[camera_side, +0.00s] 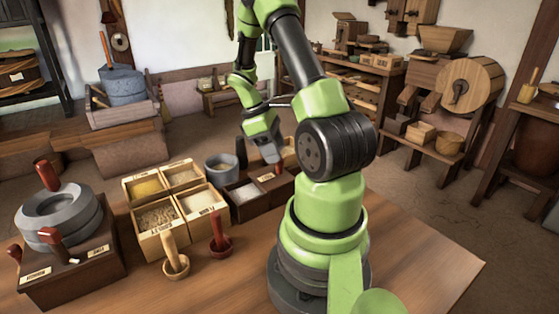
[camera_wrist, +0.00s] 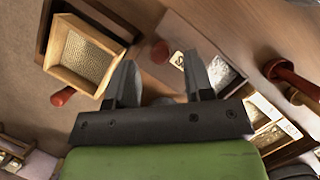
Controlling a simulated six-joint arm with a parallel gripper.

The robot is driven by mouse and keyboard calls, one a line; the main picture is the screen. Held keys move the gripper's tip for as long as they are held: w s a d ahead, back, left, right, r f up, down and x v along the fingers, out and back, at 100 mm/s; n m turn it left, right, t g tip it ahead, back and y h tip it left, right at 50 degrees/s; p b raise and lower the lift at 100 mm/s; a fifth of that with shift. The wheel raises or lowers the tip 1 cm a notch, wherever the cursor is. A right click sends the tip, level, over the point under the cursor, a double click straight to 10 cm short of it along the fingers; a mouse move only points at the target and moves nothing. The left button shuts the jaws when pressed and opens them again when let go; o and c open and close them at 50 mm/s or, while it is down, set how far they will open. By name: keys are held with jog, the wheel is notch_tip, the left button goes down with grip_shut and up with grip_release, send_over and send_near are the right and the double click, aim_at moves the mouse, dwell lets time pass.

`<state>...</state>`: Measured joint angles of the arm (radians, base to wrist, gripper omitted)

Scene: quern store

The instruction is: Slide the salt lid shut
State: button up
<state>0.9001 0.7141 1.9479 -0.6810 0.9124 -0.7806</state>
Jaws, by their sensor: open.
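The dark wooden salt box (camera_side: 262,204) stands on the table, right of the grain boxes. White salt (camera_side: 243,190) shows in its uncovered left part, and it also shows in the wrist view (camera_wrist: 223,73) beside the right finger. A brown lid (camera_wrist: 192,40) covers another part of the box, so it is partly open. A red knob (camera_wrist: 160,52) shows near the lid, between the finger tips in the picture. My gripper (camera_side: 268,156) is above the box, fingers apart and empty. In the wrist view my gripper (camera_wrist: 160,75) partly hides the box; contact with the knob cannot be told.
A grey stone quern (camera_side: 60,212) stands at the left. Open grain boxes (camera_side: 157,216), a grey pot (camera_side: 222,166) and two small mortars with pestles (camera_side: 175,266) surround the salt box. A wooden tray of grain (camera_wrist: 84,52) lies left of my fingers.

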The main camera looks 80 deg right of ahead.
jog(key=shift+x, duration=1.8)
grip_shut()
jog(key=shift+w+a, duration=2.8)
grip_release()
jog(key=v, duration=1)
jog(key=shift+s, duration=0.1)
